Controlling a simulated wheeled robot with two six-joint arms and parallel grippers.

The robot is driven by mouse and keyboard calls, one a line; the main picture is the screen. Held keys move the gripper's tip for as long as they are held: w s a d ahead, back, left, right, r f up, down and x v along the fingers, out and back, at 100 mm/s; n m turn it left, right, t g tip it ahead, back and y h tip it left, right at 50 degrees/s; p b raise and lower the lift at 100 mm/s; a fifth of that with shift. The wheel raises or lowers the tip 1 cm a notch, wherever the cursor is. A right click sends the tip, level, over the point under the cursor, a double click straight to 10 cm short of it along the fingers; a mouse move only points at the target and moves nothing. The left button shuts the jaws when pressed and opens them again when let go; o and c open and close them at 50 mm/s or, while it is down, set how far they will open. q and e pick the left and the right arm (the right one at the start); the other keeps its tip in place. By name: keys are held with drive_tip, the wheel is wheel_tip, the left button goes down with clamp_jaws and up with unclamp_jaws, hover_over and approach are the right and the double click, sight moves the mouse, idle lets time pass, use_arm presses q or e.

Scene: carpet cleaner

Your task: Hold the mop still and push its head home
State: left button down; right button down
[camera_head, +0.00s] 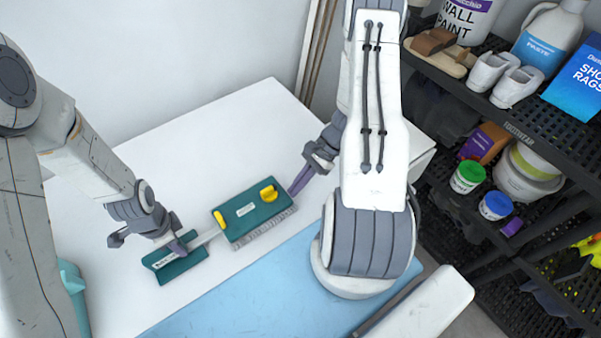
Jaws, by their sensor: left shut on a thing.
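The mop lies on the white table. Its smaller teal part (176,262) is at the left and a pale neck (208,236) runs from it to the larger teal head (252,211). The head has two yellow tabs and a grey fringe along its lower edge. My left gripper (178,246) is shut on the mop at the smaller teal part, which its fingers partly cover. My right gripper (297,184) is just beyond the head's right end, with its purple fingers close together and nothing seen between them. I cannot tell whether they touch the head.
The white table (250,110) is clear behind the mop. A light blue mat (270,295) lies in front. A dark shelf (530,125) with shoes, paint, bottles and tubs stands at the right. A teal object (73,285) is at the lower left, partly hidden by my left arm.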

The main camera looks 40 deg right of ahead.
use_arm(q)
drive_tip(key=shift+d, duration=0.15)
use_arm(e)
drive_tip(key=shift+s+a, duration=0.2)
drive_tip(key=shift+a, duration=0.1)
drive_tip(key=shift+d, duration=0.3)
drive_tip(key=d, duration=0.3)
drive_tip(key=shift+w+d, duration=0.15)
drive_tip(key=shift+d, duration=0.1)
use_arm(q)
drive_tip(key=shift+w, duration=0.1)
use_arm(e)
drive_tip(key=v, duration=1)
drive_tip(key=shift+d, duration=0.25)
drive_tip(key=shift+w, duration=0.1)
use_arm(q)
unclamp_jaws()
drive_tip(key=shift+r+p, duration=4.35)
drive_tip(key=shift+r, duration=0.7)
use_arm(e)
wheel_tip(320, 180, up, 9)
drive_tip(key=shift+f, duration=0.2)
